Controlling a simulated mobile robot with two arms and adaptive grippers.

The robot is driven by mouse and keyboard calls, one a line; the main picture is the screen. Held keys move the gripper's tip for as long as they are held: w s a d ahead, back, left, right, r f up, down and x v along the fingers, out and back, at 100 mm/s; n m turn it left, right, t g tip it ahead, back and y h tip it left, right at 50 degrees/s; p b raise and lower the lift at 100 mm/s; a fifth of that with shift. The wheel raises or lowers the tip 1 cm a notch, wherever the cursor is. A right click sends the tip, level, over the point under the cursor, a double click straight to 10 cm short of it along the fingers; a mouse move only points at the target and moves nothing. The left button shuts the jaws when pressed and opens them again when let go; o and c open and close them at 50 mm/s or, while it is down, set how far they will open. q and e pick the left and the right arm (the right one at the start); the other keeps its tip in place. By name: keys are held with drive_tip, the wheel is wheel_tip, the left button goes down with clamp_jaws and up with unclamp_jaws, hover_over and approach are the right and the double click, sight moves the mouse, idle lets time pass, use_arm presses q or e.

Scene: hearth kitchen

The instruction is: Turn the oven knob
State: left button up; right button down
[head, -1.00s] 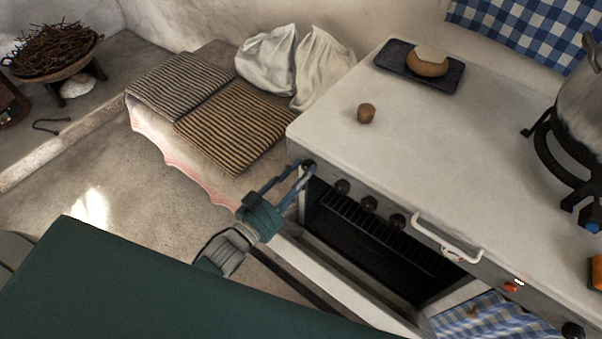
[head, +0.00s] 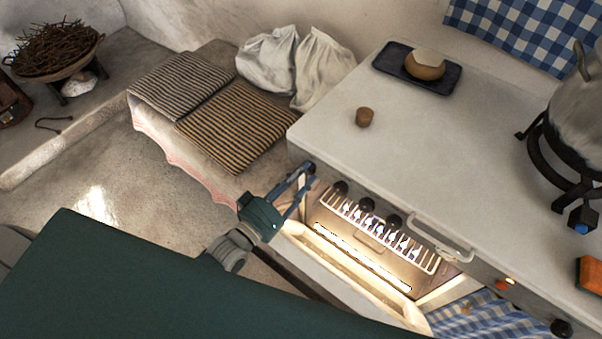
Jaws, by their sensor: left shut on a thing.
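The oven (head: 430,190) is a white-topped stove with several black knobs along its front edge. My left gripper (head: 303,177) is shut on the leftmost knob (head: 309,167), at the front left corner; its fingers hide most of that knob. Other black knobs (head: 366,205) sit to the right of it. The oven cavity (head: 365,245) is open and brightly lit, with a rack inside. My right gripper is not in view.
A white handle bar (head: 442,237) sticks out from the stove front. A dark tray (head: 448,76) with a round loaf, a small brown cork-like piece (head: 364,117) and a metal pot (head: 580,110) stand on top. A striped-cloth bench (head: 240,125) lies to the left.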

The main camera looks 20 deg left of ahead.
use_arm(q)
drive_tip(key=n, duration=0.4)
drive_tip(key=shift+f+n, duration=0.1)
drive_tip(key=shift+n, duration=0.3)
idle(0.4)
drive_tip(key=o, duration=1.2)
drive_tip(key=shift+c, duration=0.2)
drive_tip(key=shift+s, duration=0.1)
drive_tip(key=v, duration=1.1)
drive_tip(key=shift+s, duration=0.4)
drive_tip(key=shift+a, duration=0.1)
